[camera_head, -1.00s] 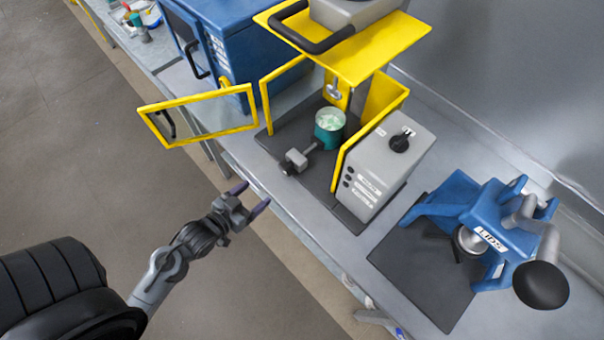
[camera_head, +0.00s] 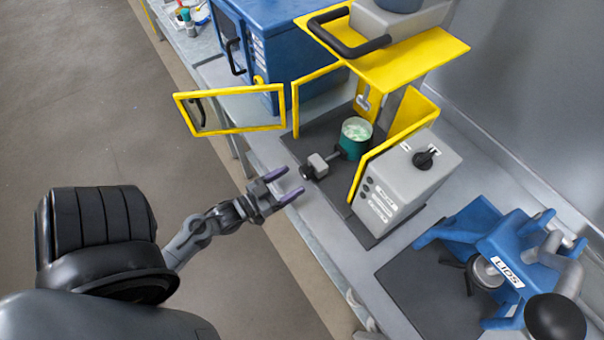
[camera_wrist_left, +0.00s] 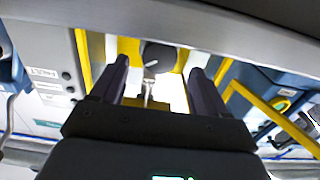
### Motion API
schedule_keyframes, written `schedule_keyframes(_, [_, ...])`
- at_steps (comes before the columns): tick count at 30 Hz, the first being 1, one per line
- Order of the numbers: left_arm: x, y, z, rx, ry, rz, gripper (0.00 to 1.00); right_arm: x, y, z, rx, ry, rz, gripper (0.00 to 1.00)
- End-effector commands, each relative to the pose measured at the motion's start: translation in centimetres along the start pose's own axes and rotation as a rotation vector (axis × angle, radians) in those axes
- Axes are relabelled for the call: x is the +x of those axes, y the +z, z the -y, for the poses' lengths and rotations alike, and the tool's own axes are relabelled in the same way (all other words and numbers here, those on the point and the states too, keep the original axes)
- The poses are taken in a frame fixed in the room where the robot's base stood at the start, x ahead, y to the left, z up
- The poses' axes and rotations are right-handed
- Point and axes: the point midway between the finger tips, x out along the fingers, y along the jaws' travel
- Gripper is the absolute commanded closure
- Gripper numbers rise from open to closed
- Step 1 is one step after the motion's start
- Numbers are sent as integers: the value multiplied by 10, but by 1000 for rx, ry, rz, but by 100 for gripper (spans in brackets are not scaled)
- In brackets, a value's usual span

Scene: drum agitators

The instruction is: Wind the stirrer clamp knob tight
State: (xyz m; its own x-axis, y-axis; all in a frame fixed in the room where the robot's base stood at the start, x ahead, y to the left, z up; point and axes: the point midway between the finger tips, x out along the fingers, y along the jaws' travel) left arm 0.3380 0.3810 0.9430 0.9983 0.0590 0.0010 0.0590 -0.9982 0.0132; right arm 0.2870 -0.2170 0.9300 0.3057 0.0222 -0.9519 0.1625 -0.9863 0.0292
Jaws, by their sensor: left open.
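The stirrer stands in a yellow frame (camera_head: 425,62), with a dark base plate and an open yellow door (camera_head: 230,128). A teal can (camera_head: 354,139) with pale green contents stands inside. In front of the can is a grey clamp block (camera_head: 318,163) with a small dark knob (camera_head: 307,173) on its near end. My left gripper (camera_head: 293,180) is open and empty, with its purple fingertips just short of the knob. In the left wrist view the open fingers (camera_wrist_left: 160,65) frame a dark round shape before the yellow frame; I cannot tell whether it is the knob.
A grey control box (camera_head: 410,180) stands right of the can. A blue press (camera_head: 500,255) marked LIDS is at the lower right. A blue cabinet (camera_head: 265,40) is behind the open door. The bench's front edge runs below my gripper.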

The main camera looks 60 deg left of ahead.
Motion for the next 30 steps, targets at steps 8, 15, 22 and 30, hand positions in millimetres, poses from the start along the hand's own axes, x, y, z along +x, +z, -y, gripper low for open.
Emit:
schedule_keyframes(8, [36,0,0,0,0,-1,25,0,0,-2,-7,6,1,57])
schedule_keyframes(15, [47,0,0,0,0,1,25,0,0,-2,-9,8,1,57])
schedule_keyframes(22, [47,0,0,0,0,2,25,0,0,-2,-8,7,0,57])
schedule_keyframes(30, [47,0,0,0,0,2,64,0,0,-1,-3,2,0,57])
